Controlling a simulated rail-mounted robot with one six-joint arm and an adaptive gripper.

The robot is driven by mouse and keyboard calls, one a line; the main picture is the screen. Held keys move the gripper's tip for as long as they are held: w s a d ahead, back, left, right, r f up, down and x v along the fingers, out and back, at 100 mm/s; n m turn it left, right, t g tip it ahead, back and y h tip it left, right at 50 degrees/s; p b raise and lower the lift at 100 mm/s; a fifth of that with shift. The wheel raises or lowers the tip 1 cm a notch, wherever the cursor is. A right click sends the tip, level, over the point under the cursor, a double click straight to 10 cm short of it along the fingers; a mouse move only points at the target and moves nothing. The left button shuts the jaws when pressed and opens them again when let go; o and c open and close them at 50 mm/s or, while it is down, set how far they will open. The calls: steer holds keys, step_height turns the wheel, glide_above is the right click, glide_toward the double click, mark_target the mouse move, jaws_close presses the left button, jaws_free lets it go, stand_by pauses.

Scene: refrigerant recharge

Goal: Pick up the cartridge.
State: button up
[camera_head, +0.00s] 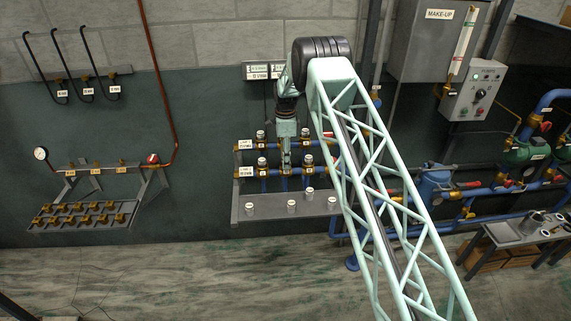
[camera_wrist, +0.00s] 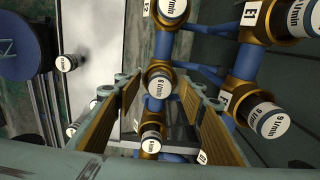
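Several cartridges with white, labelled round caps are in view; I cannot tell which one the task means. In the wrist view one cartridge (camera_wrist: 159,84), marked 6 l/min, sits in a brass fitting on a blue pipe, between my gripper's fingers in the picture. Another cartridge (camera_wrist: 151,141) shows below it. My gripper (camera_wrist: 158,112) is open, with brown ribbed pads apart on both sides; I see no contact with a cartridge. In the head view my gripper (camera_head: 286,164) points down among the valve fittings of the wall manifold. The arm partly hides the manifold's right side.
Loose white-capped pieces (camera_head: 291,206) stand on the grey shelf (camera_head: 270,214) in front of the manifold. More capped cartridges (camera_wrist: 272,124) in brass fittings lie close right of my gripper. A rack with brass fittings (camera_head: 85,213) is at left. A small table (camera_head: 508,236) stands at right.

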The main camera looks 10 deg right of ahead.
steer(key=shift+c, duration=0.7)
steer(key=c, duration=0.8)
steer(key=shift+r, duration=0.1)
steer(key=shift+c, duration=0.2)
steer(key=shift+r+b, duration=0.4)
steer(key=shift+r, duration=1.25)
steer(key=s+d+r+b, duration=0.1)
steer(key=s+d+b, duration=0.1)
steer(key=s, duration=1.3)
steer(key=shift+s+d+r, duration=0.25)
steer(key=shift+s+d, duration=0.05)
steer(key=shift+s, duration=0.1)
